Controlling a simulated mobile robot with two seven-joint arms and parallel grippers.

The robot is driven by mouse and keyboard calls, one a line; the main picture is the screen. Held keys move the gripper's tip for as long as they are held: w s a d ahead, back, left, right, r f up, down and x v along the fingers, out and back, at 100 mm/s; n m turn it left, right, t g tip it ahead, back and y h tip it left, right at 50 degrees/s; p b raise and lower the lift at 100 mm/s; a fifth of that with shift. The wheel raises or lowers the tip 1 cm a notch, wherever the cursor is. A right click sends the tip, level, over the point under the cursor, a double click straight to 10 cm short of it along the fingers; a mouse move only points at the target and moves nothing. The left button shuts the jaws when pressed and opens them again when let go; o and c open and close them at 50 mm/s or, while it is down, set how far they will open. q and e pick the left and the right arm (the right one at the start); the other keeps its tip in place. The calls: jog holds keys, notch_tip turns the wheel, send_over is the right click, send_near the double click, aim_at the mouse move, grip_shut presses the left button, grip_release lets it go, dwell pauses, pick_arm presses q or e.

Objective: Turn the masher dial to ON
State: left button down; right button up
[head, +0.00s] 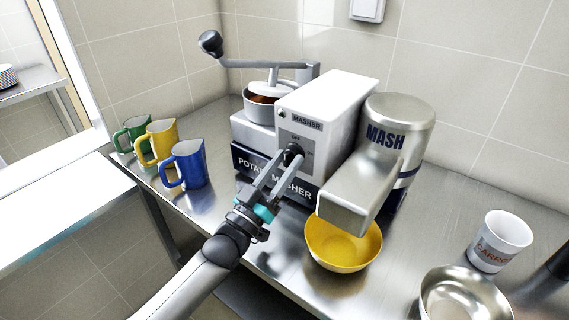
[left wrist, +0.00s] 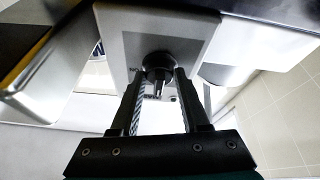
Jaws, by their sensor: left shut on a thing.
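The potato masher is a white box with a silver MASH cylinder (head: 392,135) on its right. Its black dial (head: 293,152) sits on a grey panel on the front face, below the MASHER label (head: 307,122). My left gripper (head: 284,164) reaches up to the panel and is shut on the dial. In the left wrist view the dial (left wrist: 158,62) sits between the two fingers (left wrist: 159,82), with an ON mark (left wrist: 134,71) to its left. I cannot tell which mark the dial points to. My right gripper is not seen.
A yellow bowl (head: 343,246) stands under the spout. Green (head: 131,135), yellow (head: 158,142) and blue jugs (head: 187,165) stand at the left. A white carrot cup (head: 499,241) and a steel bowl (head: 464,296) stand at the right. A pot (head: 262,103) sits behind, below a lever arm (head: 262,64).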

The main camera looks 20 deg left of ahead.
pick_arm(q)
jog(key=shift+m+h, duration=0.4)
jog(key=shift+m, duration=0.2)
jog(key=m+g+h, duration=0.1)
jog(key=m, duration=0.2)
jog(key=shift+a, duration=0.15)
jog(key=m+g+h, duration=0.1)
jog(key=m, duration=0.2)
jog(key=m+g+h+p, duration=0.1)
jog(key=m, duration=0.3)
jog(key=m+g+h+p, duration=0.1)
jog(key=m+g, duration=0.1)
jog(key=m, duration=0.1)
jog(key=shift+w+a+r+m+h, duration=0.2)
jog(key=shift+m+h, duration=0.1)
jog(key=shift+m, duration=0.1)
jog(key=shift+m+g+p, duration=0.6)
jog(key=shift+m+p, duration=0.25)
jog(key=shift+m, duration=0.85)
jog(key=shift+c, duration=2)
grip_release()
jog(key=shift+s+a, duration=0.1)
jog(key=shift+s, duration=0.05)
